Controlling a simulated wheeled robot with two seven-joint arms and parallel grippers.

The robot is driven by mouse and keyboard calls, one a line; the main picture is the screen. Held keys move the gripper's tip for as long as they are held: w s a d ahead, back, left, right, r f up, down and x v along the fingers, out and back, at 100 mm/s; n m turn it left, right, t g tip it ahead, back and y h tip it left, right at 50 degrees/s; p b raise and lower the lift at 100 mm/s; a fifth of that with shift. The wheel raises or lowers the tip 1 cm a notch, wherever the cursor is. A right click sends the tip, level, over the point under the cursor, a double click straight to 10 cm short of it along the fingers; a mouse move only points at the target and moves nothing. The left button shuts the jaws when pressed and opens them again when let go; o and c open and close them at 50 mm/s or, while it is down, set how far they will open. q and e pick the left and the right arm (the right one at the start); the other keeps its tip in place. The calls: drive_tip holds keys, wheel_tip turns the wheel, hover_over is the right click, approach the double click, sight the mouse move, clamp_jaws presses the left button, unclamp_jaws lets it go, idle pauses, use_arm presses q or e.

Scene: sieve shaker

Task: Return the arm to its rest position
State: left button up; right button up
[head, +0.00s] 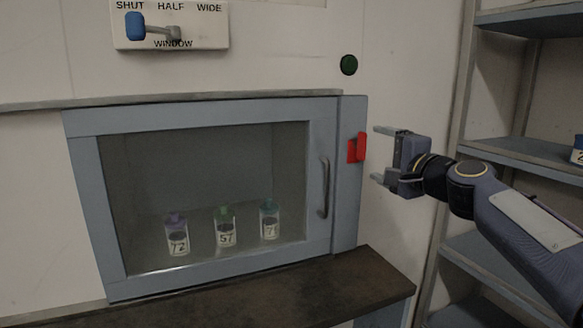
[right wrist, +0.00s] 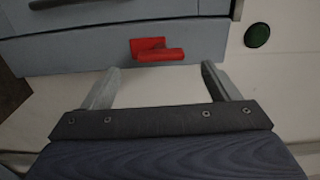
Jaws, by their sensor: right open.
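My right gripper (head: 380,155) is open and empty, just to the right of the red latch (head: 357,147) on the cabinet frame. In the right wrist view the two fingers of my right gripper (right wrist: 162,75) are spread wide, with nothing between them. The red latch (right wrist: 157,51) lies beyond the fingertips there, apart from them. My left gripper is not in view.
A closed glass-fronted door (head: 85,180) has a vertical handle (head: 323,188). Three labelled bottles (head: 225,230) stand behind the glass. A dark ledge (head: 340,285) juts out below. Shelves (head: 520,150) stand at right. A window lever (head: 135,27) points to SHUT; a green button (head: 349,65) is nearby.

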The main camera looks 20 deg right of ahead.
drive_tip(key=s+a+f+n+g+y+p, duration=0.3)
drive_tip(key=s+a+f+n+g+p, duration=0.35)
drive_tip(key=s+a, duration=0.5)
drive_tip(key=s+a+f+n+g+p, duration=0.2)
drive_tip(key=s+f+n+g, duration=0.1)
drive_tip(key=s+f, duration=0.5)
drive_tip(key=s+a+f+n+g+p, duration=0.3)
drive_tip(key=s+f+n, duration=0.3)
drive_tip(key=s+f, duration=0.2)
drive_tip(key=s, duration=0.2)
drive_tip(key=shift+s+a+f+h, duration=0.2)
drive_tip(key=shift+s+a+h, duration=0.05)
drive_tip(key=shift+s+h, duration=0.15)
drive_tip(key=shift+c, duration=0.3)
